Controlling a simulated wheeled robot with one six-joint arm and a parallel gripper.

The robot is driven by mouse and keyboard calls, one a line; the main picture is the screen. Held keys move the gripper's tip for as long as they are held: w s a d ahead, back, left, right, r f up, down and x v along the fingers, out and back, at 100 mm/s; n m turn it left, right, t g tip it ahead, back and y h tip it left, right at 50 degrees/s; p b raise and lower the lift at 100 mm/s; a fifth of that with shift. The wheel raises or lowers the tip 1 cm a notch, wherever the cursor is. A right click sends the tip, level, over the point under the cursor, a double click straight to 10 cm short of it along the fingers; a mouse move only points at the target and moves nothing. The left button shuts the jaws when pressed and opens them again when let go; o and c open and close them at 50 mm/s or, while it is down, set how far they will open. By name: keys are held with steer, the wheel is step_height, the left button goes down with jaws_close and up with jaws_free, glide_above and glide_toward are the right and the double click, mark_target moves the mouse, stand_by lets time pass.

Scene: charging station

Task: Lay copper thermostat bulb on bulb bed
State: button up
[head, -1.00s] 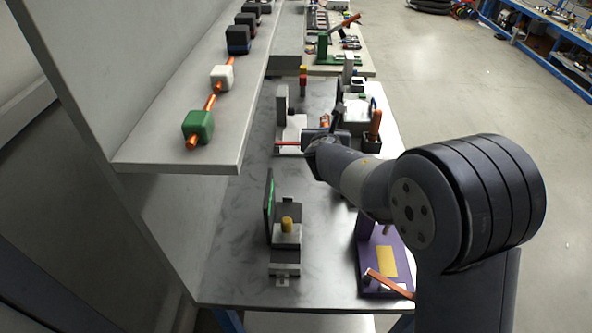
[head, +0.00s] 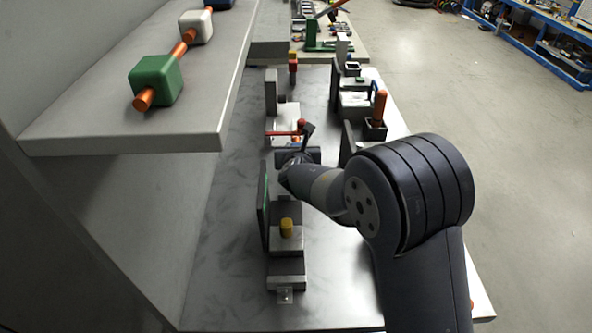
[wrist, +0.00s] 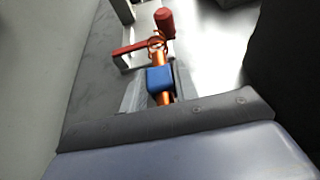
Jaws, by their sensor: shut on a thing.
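The copper thermostat bulb (wrist: 164,98) is an orange rod with a blue block around it and a thin copper coil at its far end. My gripper (head: 298,156) in the head view is over the bench, at the near side of a pale fixture (head: 283,110) with a red lever (head: 284,134), which looks like the bulb bed. The lever also shows in the wrist view (wrist: 130,48), left of the coil. Whether the bulb touches the fixture is unclear.
A grey stand with a yellow knob (head: 286,227) and a dark upright panel (head: 262,207) stands nearer. Grey fixtures with an orange handle (head: 379,106) are to the right. A shelf (head: 120,132) with a green block (head: 156,79) overhangs at left.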

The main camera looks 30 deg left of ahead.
steer(key=shift+f+b, duration=0.4)
steer(key=shift+f, duration=2.55)
steer(key=shift+f+b, duration=0.25)
steer(key=shift+b, duration=0.05)
steer(key=o, duration=1)
steer(key=shift+r, duration=0.1)
steer(key=shift+c, duration=0.2)
steer(key=shift+r+p, duration=0.15)
steer(key=shift+p, duration=0.15)
steer(key=shift+s, duration=0.1)
steer(key=b+v, duration=0.1)
steer(key=v, duration=1)
steer(key=shift+s+d+r, duration=0.1)
steer(key=shift+s+d, duration=0.2)
